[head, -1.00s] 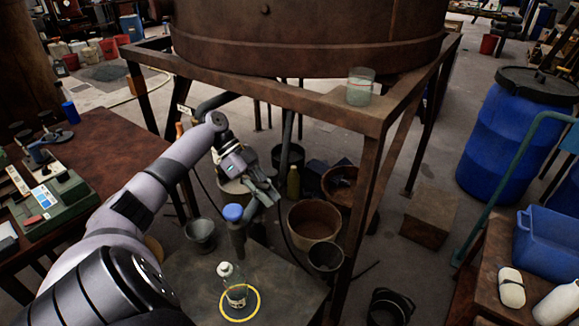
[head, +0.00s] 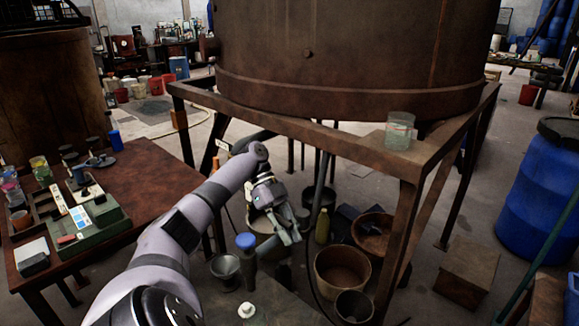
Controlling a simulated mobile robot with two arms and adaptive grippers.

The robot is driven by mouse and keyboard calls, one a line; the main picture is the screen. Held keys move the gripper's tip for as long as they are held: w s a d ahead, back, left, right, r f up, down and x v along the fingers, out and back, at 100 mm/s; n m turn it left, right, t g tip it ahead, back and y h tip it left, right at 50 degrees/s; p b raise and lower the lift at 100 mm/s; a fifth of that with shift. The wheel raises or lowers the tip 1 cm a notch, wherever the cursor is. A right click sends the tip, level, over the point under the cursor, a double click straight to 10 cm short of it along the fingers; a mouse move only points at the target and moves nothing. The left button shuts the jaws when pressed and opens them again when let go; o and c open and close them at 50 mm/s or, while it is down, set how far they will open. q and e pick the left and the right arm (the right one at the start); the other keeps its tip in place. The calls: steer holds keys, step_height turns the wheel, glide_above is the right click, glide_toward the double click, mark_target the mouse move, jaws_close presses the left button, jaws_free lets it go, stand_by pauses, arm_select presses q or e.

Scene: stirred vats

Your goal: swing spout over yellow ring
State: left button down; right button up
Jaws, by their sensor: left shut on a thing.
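My left gripper (head: 287,232) reaches in from the left, under the vat's frame. It is shut on what looks like the grey spout, close to the blue-capped post (head: 246,243). The fingers hide most of the spout, so I cannot tell where its outlet points. The white top of a bottle (head: 246,311) shows at the bottom edge, in front of the post. The yellow ring is below the picture now. My right gripper is not in view.
The large rusty vat (head: 350,55) stands on a brown frame (head: 408,235), with a glass jar (head: 399,131) on its corner. A brown pot (head: 342,271) and other buckets stand right of the gripper. A grey cup (head: 226,271) is left of the post. A cluttered table (head: 150,165) is at left.

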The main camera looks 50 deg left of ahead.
mark_target(276, 215)
arm_select(q)
steer(key=c, duration=2)
jaws_free()
steer(key=shift+s+a+r, duration=0.1)
steer(key=shift+a+r, duration=0.1)
steer(key=shift+a, duration=0.05)
steer(key=o, duration=0.4)
steer(key=shift+s+a, duration=0.1)
steer(key=shift+s, duration=0.15)
steer(key=shift+c, duration=0.2)
steer(key=shift+f, duration=0.1)
steer(key=shift+w, duration=0.1)
steer(key=shift+v, duration=3.25)
steer(key=shift+a+r, duration=0.25)
steer(key=shift+r, duration=0.1)
